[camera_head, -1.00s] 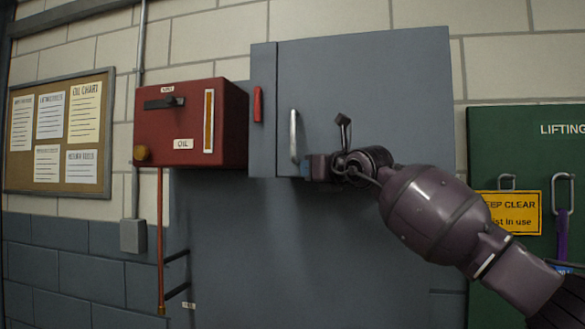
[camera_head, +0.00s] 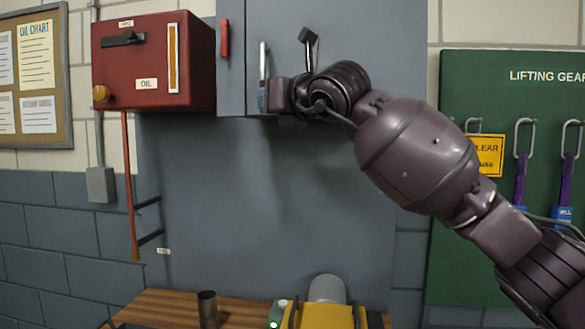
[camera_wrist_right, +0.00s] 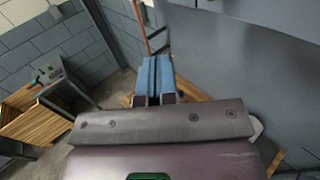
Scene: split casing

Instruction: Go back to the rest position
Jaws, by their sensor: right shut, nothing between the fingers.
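My right gripper (camera_head: 262,92) is raised in front of the grey cabinet (camera_head: 370,35), near the cabinet's silver handle (camera_head: 263,58). In the right wrist view, its two blue fingers (camera_wrist_right: 155,80) lie together, shut with nothing between them. In the head view the fingers are partly hidden behind the wrist, and I cannot tell whether they touch the cabinet. My left gripper is not in view.
A wooden bench (camera_head: 175,306) with a dark cup (camera_head: 208,309) and a yellow machine (camera_head: 325,315) is below. A red oil tank (camera_head: 150,65) hangs left of the cabinet, above a red pipe (camera_head: 129,190). A green lifting-gear board (camera_head: 475,90) is at right.

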